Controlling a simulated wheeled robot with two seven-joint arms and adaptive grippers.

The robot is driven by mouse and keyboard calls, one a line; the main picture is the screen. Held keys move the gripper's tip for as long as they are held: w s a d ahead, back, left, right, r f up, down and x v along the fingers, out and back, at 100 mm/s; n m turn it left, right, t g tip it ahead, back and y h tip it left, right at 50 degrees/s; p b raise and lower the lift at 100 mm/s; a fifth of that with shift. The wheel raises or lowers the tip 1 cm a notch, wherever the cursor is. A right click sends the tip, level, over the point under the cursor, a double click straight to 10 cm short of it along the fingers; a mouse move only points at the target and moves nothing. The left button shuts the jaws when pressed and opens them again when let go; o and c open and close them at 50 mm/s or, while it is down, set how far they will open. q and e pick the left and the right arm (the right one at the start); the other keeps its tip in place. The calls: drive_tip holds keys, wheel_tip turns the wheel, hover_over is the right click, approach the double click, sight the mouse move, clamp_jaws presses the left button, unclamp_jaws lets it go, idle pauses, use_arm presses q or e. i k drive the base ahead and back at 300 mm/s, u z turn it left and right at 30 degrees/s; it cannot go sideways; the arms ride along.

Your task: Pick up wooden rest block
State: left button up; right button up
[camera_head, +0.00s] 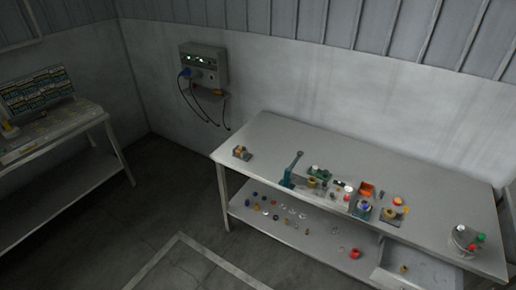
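A small brown, wood-coloured block (242,153) sits near the left end of the grey workbench (300,140); it may be the wooden rest block, but it is too small to be sure. An orange-brown block-like item (366,189) sits further right among other parts. Neither of my grippers is in view, and nothing is seen touching these blocks.
A green lever tool (291,170) stands mid-bench. Small coloured parts crowd the bench's middle; a round container (465,238) stands at its right end. The lower shelf (262,222) holds several small parts. A second table (60,125) stands left. Floor between is clear.

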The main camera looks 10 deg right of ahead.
sight(238, 152)
drive_tip(key=z, duration=0.4)
drive_tip(key=i, duration=1.6)
drive_tip(key=u, duration=0.45)
